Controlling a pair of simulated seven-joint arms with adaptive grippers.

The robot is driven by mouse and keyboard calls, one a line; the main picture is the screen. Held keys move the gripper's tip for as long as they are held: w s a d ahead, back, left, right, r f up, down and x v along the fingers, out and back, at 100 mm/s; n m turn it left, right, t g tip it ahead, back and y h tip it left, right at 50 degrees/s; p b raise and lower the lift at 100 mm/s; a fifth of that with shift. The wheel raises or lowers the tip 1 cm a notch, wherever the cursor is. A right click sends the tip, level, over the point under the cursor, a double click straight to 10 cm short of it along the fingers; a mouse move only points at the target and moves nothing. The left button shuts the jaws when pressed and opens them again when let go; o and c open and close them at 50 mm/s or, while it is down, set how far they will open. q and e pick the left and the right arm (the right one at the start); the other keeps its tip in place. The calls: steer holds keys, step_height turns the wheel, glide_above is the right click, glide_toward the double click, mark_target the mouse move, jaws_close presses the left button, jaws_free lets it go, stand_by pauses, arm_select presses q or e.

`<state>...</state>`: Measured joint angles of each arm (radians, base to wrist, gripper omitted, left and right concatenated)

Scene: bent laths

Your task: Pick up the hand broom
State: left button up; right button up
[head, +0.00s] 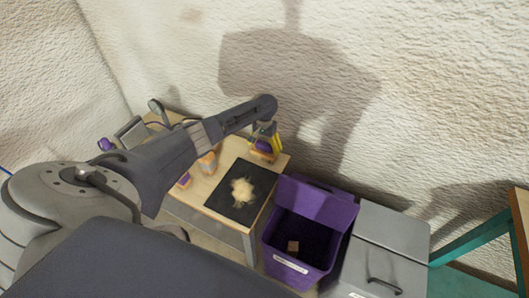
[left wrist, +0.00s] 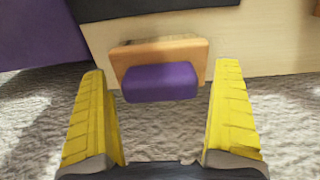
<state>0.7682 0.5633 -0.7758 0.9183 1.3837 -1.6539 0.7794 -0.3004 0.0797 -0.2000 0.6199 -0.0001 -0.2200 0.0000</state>
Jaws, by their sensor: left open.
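A block-like thing with a wooden body and a purple part, which looks like the hand broom (head: 264,149), sits at the far right corner of the table. My left gripper (head: 273,141) is right at it, with its yellow fingers pointing down. In the left wrist view the hand broom (left wrist: 160,82) shows between the two spread fingers of the left gripper (left wrist: 162,80), with a gap on each side. The fingers are open and hold nothing. My right gripper is not in view.
A dark mat (head: 222,205) with a pale pile of shavings (head: 242,190) lies on the table. Wooden and purple blocks (head: 207,161) stand left of it. A purple bin (head: 318,203) and a grey lidded box (head: 388,240) stand right of the table. The textured wall is close behind.

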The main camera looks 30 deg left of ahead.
arm_select(q)
steer(key=shift+f, duration=0.35)
steer(key=shift+c, duration=0.5)
steer(key=c, duration=1.3)
steer(key=shift+r, duration=0.1)
steer(key=shift+c, duration=0.2)
step_height(320, 180, up, 20)
